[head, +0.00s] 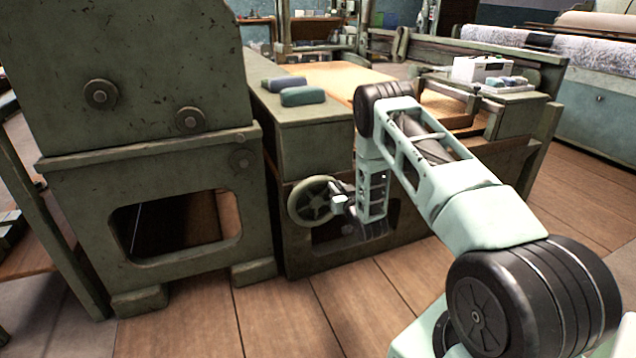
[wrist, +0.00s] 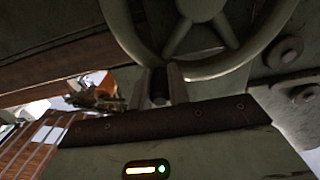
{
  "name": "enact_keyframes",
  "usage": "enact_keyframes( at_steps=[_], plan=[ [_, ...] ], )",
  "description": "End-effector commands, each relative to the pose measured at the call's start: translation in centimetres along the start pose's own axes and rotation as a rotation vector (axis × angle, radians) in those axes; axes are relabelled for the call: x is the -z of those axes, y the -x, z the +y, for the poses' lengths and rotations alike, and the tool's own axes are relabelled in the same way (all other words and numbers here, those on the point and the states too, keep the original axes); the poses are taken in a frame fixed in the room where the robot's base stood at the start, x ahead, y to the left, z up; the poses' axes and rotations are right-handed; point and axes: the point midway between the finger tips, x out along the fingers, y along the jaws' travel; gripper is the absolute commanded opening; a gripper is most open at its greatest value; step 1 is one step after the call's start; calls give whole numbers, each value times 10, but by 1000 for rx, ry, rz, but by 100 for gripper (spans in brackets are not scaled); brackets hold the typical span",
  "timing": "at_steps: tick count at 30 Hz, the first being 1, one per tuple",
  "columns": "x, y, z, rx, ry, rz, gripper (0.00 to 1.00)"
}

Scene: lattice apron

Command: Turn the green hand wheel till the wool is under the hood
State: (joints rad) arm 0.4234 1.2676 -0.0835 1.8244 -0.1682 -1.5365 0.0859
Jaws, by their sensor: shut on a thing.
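The green hand wheel (head: 292,204), spoked and upright, is on the side of the green machine, low at centre in the head view. Its rim also shows large at the top of the wrist view (wrist: 238,58). My gripper (head: 340,203) is at the wheel's right side. In the wrist view my gripper (wrist: 160,86) is shut on a short dark handle (wrist: 159,90) by the lower rim. The hood appears to be the large green housing (head: 150,60) at left. A flat tan bed (head: 335,74) lies behind the wheel. I cannot make out the wool for certain.
A blue-grey block (head: 284,83) and a green block (head: 303,96) lie on the machine top above the wheel. A white box (head: 482,68) stands at the right. The plank floor (head: 340,310) in front is clear.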

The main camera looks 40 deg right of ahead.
Motion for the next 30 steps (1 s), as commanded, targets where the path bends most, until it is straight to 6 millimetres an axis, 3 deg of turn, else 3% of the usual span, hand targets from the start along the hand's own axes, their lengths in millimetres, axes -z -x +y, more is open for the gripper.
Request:
enact_keyframes(
  at_steps=[3,13,22,30],
  plan=[
    [-8,0,11,-3,1,2,2],
    [-10,0,12,-2,0,0,2],
    [-42,1,28,-3,1,-3,2],
    [-41,1,30,-2,0,-4,2]
  ],
)
